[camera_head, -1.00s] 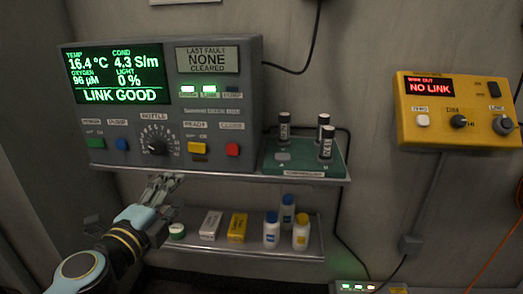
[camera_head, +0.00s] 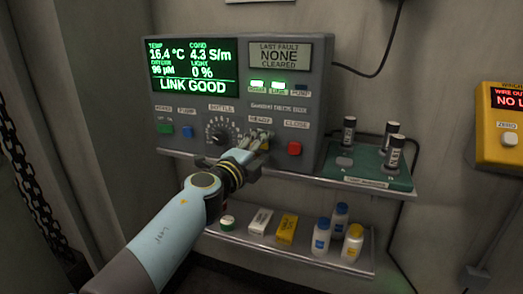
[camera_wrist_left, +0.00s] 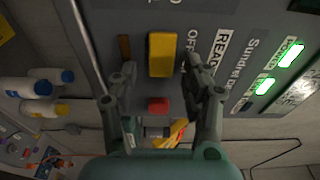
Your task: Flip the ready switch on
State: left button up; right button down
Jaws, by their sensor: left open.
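The grey control panel (camera_head: 232,115) carries the ready switch, a yellow rocker under a READY label. In the left wrist view the yellow ready switch (camera_wrist_left: 161,55) lies between and just beyond my fingertips, with an OFF label beside it. I cannot tell which way the rocker is tipped. My left gripper (camera_head: 257,141) is in front of the switch in the head view and hides most of it. In the left wrist view the left gripper (camera_wrist_left: 160,76) is open and empty, one finger on each side of the switch. My right gripper is out of view.
A green block (camera_head: 372,165) with dark-topped cylinders stands on the upper shelf. Bottles and boxes sit on the lower shelf (camera_head: 300,256). A yellow box (camera_head: 493,140) hangs at right.

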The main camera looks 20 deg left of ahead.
pick_arm(q)
jog(key=shift+c, duration=0.3)
grip_shut()
jog(key=shift+d+r+n+y, duration=0.15)
jog(key=shift+n+y, duration=0.25)
jog(key=shift+y, duration=0.3)
jog(key=shift+y+p, duration=0.3)
jog(key=shift+o, duration=0.3)
grip_release()
jog(key=s+a, duration=0.1)
jog(key=s, duration=1.1)
jog(key=shift+w, duration=0.1)
